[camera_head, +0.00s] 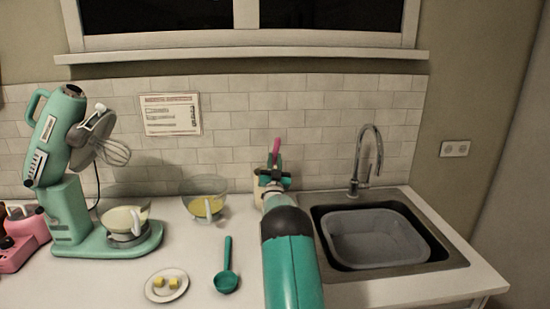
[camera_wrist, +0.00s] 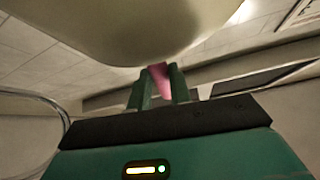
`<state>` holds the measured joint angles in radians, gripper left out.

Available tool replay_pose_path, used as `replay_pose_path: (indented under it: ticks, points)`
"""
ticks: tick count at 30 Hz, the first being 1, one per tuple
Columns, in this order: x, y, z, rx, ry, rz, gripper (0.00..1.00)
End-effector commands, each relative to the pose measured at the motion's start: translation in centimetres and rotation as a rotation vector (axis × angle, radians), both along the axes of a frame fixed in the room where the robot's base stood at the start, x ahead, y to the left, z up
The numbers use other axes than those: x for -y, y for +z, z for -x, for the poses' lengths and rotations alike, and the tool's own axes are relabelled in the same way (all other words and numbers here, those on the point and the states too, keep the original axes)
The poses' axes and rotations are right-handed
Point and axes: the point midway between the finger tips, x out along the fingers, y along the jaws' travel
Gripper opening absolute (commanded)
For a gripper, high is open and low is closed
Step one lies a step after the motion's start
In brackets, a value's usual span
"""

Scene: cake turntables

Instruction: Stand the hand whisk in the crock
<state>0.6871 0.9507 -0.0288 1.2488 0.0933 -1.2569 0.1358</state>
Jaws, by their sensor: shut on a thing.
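My gripper (camera_head: 274,174) is at the back of the counter, left of the sink, and also shows in the wrist view (camera_wrist: 160,82). Its fingers are shut on the pink handle of the hand whisk (camera_head: 276,147); the handle also shows between them in the wrist view (camera_wrist: 159,79). In the head view the handle points up, slightly tilted. The whisk's wires are hidden. The cream crock (camera_head: 257,188) stands right behind my gripper, mostly covered by it. A large cream rounded surface, apparently the crock (camera_wrist: 130,30), fills the top of the wrist view. I cannot tell whether the whisk is inside it.
The sink (camera_head: 375,235) with its tap (camera_head: 366,160) is to the right. A glass bowl (camera_head: 206,200), a teal scoop (camera_head: 227,270), a small plate (camera_head: 166,287) and a teal stand mixer (camera_head: 68,205) are to the left. The tiled wall is close behind.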

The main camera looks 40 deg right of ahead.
Motion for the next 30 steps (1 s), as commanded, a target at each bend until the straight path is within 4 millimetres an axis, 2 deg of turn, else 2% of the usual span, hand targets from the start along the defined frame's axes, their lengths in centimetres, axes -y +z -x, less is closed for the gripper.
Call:
replay_pose_path:
  ticks: [11,12,15,25,30]
  points:
    - [0.0,-0.3,0.0,0.001,0.0,0.001,0.0]
    - [0.0,-0.3,0.0,0.001,0.0,0.001,0.26]
    - [0.0,-0.3,0.0,0.001,0.0,0.001,0.45]
    - [-0.1,-0.4,0.1,0.0,0.0,0.0,0.45]
    - [-1.1,-1.5,1.0,-0.002,0.0,-0.002,0.45]
